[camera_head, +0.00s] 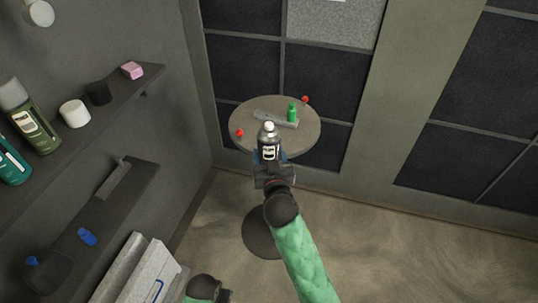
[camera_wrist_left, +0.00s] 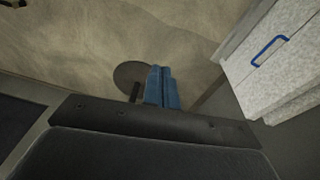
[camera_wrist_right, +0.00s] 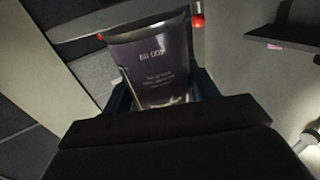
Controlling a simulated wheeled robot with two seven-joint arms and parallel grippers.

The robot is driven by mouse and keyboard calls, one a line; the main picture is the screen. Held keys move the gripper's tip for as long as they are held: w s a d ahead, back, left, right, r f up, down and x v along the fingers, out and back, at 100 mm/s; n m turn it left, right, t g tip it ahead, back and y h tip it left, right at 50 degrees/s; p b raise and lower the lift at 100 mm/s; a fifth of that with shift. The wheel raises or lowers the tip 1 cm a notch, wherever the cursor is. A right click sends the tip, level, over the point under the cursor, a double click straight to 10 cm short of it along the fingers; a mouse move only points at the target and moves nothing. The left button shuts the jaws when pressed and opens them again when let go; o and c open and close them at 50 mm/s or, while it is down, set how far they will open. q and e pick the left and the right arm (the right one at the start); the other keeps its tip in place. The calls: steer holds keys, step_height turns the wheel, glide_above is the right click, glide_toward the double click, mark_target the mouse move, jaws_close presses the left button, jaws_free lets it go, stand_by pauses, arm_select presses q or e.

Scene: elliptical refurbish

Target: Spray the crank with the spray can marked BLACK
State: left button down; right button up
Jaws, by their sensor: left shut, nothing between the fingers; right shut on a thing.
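The crank (camera_head: 275,119), a grey bar with an upright green handle (camera_head: 291,112), lies on a round grey table (camera_head: 240,118). My right gripper (camera_head: 268,159) is shut on a dark spray can (camera_head: 268,147) with a pale top and a white label. The can is upright in the head view and overlaps the table's near edge in the picture. Its label is too small to read surely there. The can's dark printed side fills the middle of the right wrist view (camera_wrist_right: 155,65). My left gripper (camera_wrist_left: 162,70) is shut and empty, with its blue fingers together, over the floor.
Two red knobs (camera_head: 239,132) (camera_head: 305,99) are at the table's sides. A lower shelf (camera_head: 120,205) is below. White boxes (camera_head: 135,270) stand underneath. The right floor is clear.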

arm_select(q)
steer(key=w+a+r+t, duration=0.1)
steer(key=w+a+r, duration=0.2)
steer(key=w, duration=0.7)
steer(key=w+a+r+n, duration=0.1)
steer(key=w+a+r, duration=0.15)
steer(key=w, duration=0.85)
steer(key=w+a+r+t, duration=0.15)
steer(key=w+r, duration=0.25)
steer(key=w, duration=0.6)
steer(key=w+r+t+h, duration=0.1)
steer(key=w+r+t, duration=0.1)
steer(key=w+r, duration=1.85)
steer(key=s+d+r+m+g+h, duration=0.1)
steer(key=s+d+r, duration=0.1)
steer(key=d+r, duration=1)
steer(key=s+d+r+m+g+h, duration=0.1)
steer(key=s+d+r+h, duration=0.1)
steer(key=d+r, duration=0.95)
steer(key=s+d+r+g+y, duration=0.25)
steer(key=s+r, duration=0.35)
steer(key=s, duration=0.6)
steer(key=s+a+g+y, duration=0.2)
steer(key=s+a, duration=0.1)
steer(key=s, duration=0.2)
steer(key=shift+d+f, duration=0.15)
steer(key=shift+f, duration=1.4)
steer(key=shift+d+f, duration=0.1)
steer(key=shift+f, duration=1.4)
